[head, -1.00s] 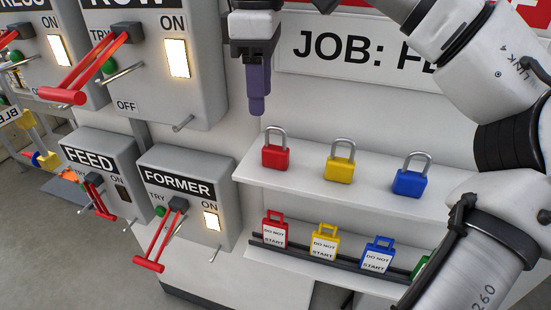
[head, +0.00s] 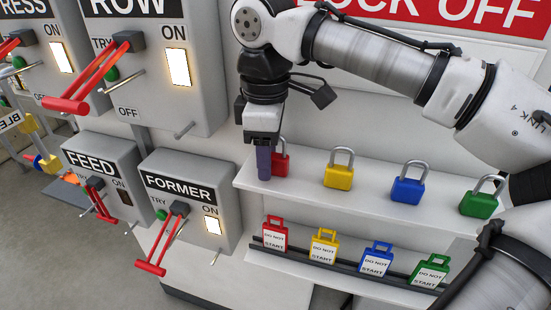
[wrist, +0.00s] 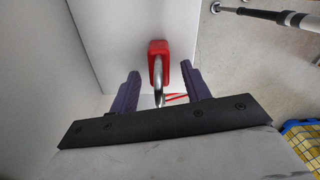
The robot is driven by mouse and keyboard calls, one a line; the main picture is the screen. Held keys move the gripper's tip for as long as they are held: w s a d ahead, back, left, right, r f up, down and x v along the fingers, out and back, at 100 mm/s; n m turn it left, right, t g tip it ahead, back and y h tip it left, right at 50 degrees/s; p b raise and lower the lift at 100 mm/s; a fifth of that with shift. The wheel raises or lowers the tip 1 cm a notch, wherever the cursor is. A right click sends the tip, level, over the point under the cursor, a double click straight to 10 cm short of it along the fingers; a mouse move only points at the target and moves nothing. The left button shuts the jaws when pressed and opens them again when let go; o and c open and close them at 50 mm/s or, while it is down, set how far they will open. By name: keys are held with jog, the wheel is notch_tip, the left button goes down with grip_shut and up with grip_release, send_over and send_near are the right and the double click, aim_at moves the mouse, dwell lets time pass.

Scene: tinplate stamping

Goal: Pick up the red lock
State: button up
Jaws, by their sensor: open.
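The red lock (head: 282,161) stands on the upper white shelf at its left end, partly hidden behind my gripper in the head view. In the wrist view the red lock (wrist: 158,60) lies between and beyond the fingertips, its silver shackle pointing toward the palm. My gripper (head: 264,165) points down in front of it. In the wrist view my gripper (wrist: 160,82) is open, with one purple finger on each side of the shackle and gaps on both sides. I cannot tell whether the fingers reach down to the body.
Yellow (head: 338,174), blue (head: 407,188) and green (head: 478,203) locks stand to the right on the upper shelf (head: 310,186). Several coloured "DO NOT START" tags hang below, including a red one (head: 275,238). The FORMER box (head: 185,195) with its red lever is close on the left.

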grip_shut()
notch_tip(320, 180, up, 10)
jog(key=shift+r+b, duration=0.1)
jog(key=shift+b, duration=0.4)
